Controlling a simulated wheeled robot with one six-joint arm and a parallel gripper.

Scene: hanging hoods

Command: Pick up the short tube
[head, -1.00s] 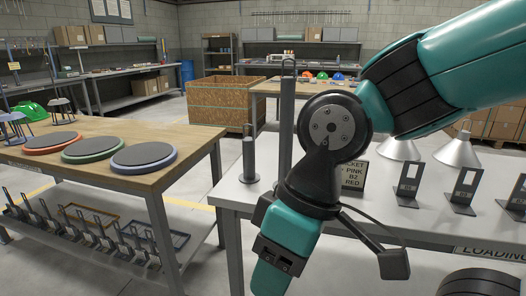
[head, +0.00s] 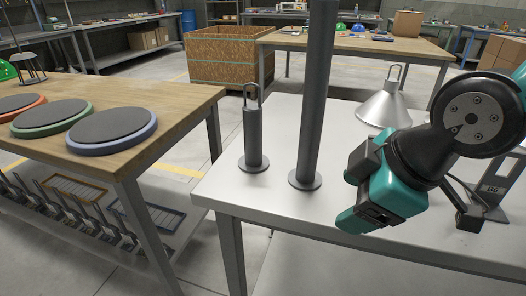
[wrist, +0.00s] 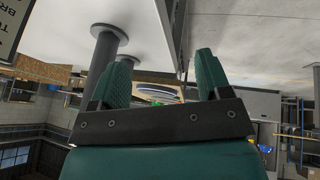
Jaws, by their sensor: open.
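The short tube (head: 253,137) is a dark grey upright cylinder with a round base flange and a wire loop on top. It stands near the left end of the white table (head: 228,187). A much taller tube (head: 314,100) stands just right of it. My gripper (head: 350,195) is right of both tubes, low near the table's front edge, fingers pointing left. In the wrist view, which looks upside down, its two teal fingers (wrist: 162,78) are apart with nothing held. A flanged tube (wrist: 104,55) there, probably the tall one, passes behind the left finger; a second flange (wrist: 130,60) is mostly hidden.
The tall tube stands between my gripper and the short tube. A conical hood (head: 383,105) and a slotted stand (head: 497,180) are farther right. A wooden table (head: 190,100) with coloured discs is at left, with a gap between the tables.

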